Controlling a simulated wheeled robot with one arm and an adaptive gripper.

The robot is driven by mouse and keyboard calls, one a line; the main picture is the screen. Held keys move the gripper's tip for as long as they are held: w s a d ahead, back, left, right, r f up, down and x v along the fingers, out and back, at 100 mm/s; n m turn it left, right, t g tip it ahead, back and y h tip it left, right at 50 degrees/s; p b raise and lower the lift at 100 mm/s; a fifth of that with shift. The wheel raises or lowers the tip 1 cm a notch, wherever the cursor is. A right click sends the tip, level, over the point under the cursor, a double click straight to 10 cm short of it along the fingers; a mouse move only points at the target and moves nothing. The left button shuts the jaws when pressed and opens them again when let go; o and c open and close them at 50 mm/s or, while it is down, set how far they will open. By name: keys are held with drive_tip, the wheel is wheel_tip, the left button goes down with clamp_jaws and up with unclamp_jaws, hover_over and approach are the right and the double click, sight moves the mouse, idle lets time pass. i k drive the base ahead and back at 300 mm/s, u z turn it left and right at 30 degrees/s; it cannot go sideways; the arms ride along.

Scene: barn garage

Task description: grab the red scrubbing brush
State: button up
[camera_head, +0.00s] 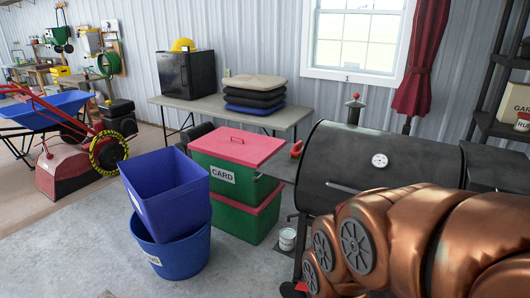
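I cannot make out a red scrubbing brush for certain. A small red object (296,148) shows at the left end of the black barrel grill (345,155), too small to identify. Another small red patch (301,287) shows low beside my arm, partly cut off by the bottom edge. My copper-coloured arm fills the lower right and hides part of the grill. My gripper's fingers are not in view.
A folding table (300,112) by the wall holds cushions (254,92) and a black mini fridge (187,73). Stacked green bins with red lids (225,180) and blue bins (165,195) stand in front. A dark shelf (490,70) is right. Concrete floor is clear at lower left.

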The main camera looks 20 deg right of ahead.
sight(296, 151)
drive_tip(key=u, duration=0.05)
drive_tip(key=i, duration=2.05)
drive_tip(key=u, duration=0.75)
drive_tip(key=i, duration=1.05)
drive_tip(key=z, duration=2.4)
drive_tip(key=i, duration=0.2)
drive_tip(key=u, duration=0.05)
